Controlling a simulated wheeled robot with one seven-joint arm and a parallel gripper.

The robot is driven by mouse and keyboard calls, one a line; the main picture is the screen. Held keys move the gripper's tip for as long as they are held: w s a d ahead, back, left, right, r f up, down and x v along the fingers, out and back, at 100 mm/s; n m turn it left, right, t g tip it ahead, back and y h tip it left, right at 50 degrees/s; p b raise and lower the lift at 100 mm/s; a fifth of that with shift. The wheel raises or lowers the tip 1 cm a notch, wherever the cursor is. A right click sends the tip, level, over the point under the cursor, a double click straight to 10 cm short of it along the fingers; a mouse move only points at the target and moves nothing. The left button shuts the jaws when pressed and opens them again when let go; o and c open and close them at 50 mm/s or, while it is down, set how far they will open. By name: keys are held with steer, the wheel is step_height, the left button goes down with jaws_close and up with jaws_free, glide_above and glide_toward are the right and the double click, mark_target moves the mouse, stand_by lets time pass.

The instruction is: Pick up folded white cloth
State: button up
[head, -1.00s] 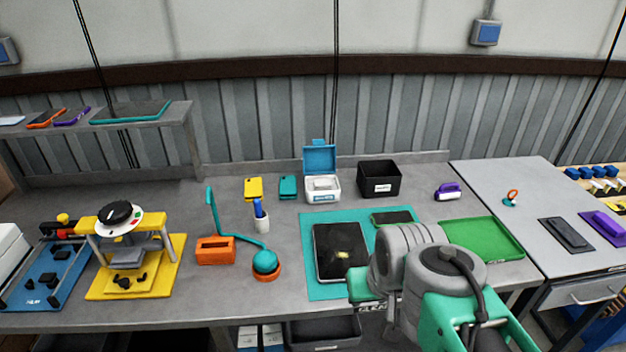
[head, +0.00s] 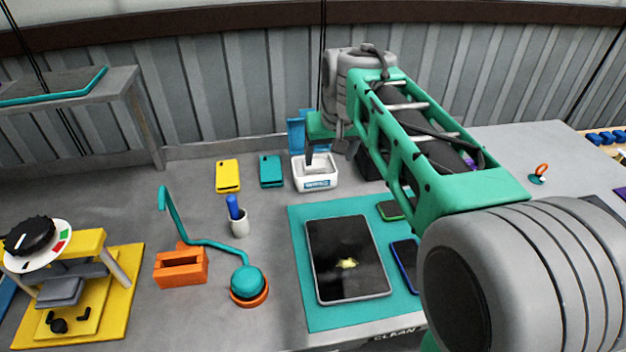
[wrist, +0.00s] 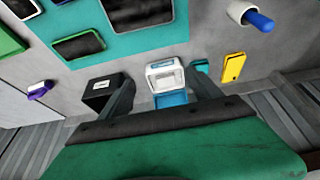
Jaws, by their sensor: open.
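A white box (head: 318,185) with a blue lid standing open sits on the bench, and the folded white cloth (head: 321,169) shows as a pale patch inside it, partly hidden by a finger. In the wrist view the box (wrist: 166,86) lies between and beyond the fingers, with the cloth (wrist: 164,73) in its opening. My gripper (head: 330,160) is open, pointing down over the box; it also shows in the wrist view (wrist: 160,82). I see nothing between the fingers; whether a tip touches the cloth I cannot tell.
A black bin (wrist: 101,90) stands close beside the box. A teal phone (head: 271,170) and a yellow phone (head: 228,175) are to its left. A teal mat (head: 300,225) with a tablet (head: 347,260) lies in front. A pen cup (head: 239,222) stands at front left.

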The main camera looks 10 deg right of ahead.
steer(key=b, duration=0.5)
glide_toward(314, 163)
steer(key=shift+w+a+f, duration=0.2)
steer(key=shift+f, duration=0.5)
steer(key=x, duration=0.7)
steer(key=shift+d+f+p, duration=0.1)
steer(key=shift+d+p, duration=0.1)
steer(key=shift+p, duration=0.2)
steer(key=shift+s, duration=0.1)
steer(key=shift+c, duration=0.5)
steer(key=c, duration=1)
steer(key=shift+r, duration=0.2)
